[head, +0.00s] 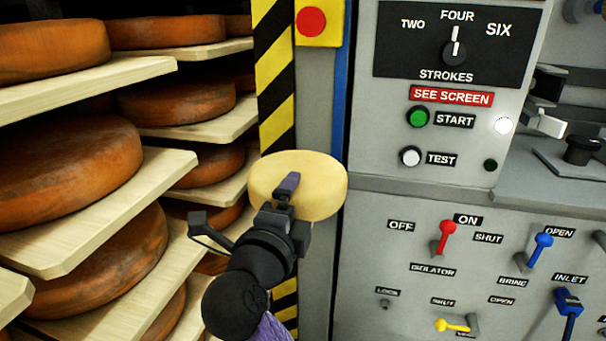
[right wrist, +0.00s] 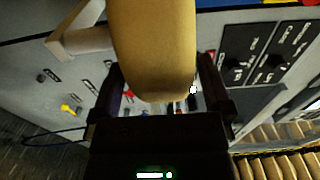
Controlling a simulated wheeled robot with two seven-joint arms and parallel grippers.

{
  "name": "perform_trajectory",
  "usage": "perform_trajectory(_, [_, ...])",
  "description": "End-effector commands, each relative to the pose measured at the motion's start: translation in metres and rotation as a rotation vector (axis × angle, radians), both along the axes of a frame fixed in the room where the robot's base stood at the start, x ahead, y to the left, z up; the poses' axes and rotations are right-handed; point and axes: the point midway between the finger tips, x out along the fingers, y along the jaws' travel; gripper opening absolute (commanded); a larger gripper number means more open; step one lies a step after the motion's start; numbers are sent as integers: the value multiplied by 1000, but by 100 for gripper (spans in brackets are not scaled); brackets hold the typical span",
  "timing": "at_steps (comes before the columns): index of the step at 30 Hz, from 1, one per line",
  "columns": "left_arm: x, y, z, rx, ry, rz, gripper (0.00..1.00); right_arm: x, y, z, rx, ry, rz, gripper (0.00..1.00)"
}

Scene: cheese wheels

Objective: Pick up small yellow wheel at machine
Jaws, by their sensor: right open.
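The small yellow wheel (head: 325,187) is a pale, round cheese in front of the striped post, just left of the machine panel. My right gripper (head: 287,186) reaches up to it from below and covers part of its face. In the right wrist view the wheel (right wrist: 153,45) stands between the two spread fingers of the gripper (right wrist: 160,88), with a narrow gap showing on each side. The jaws are open. What bears the wheel is hidden or unclear. My left gripper is in neither view.
Wooden shelves (head: 100,212) with several large orange-brown wheels (head: 65,170) stand close on the left. The grey machine panel (head: 365,270), with a red lever (head: 446,235), blue levers (head: 541,246) and a green start button (head: 418,117), fills the right.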

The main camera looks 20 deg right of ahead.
Motion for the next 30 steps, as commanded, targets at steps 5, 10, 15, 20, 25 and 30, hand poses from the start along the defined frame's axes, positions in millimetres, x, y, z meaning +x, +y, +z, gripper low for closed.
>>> perform_trajectory(5, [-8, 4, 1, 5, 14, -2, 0, 0, 0, 0, 0, 0, 0, 77])
perform_trajectory(10, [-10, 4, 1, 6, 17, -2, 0, 0, 0, -1, 0, 1, 0, 41])
perform_trajectory(15, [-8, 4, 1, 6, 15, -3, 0, 0, 0, -1, 0, 2, 0, 5])
perform_trajectory(20, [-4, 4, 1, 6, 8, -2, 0, 0, 0, -1, 0, 2, 0, 0])
perform_trajectory(25, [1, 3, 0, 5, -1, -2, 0, 0, 0, 1, -2, -2, 1, 0])
perform_trajectory(30, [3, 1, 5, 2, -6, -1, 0, 0, 0, 14, 1, -6, 1, 0])
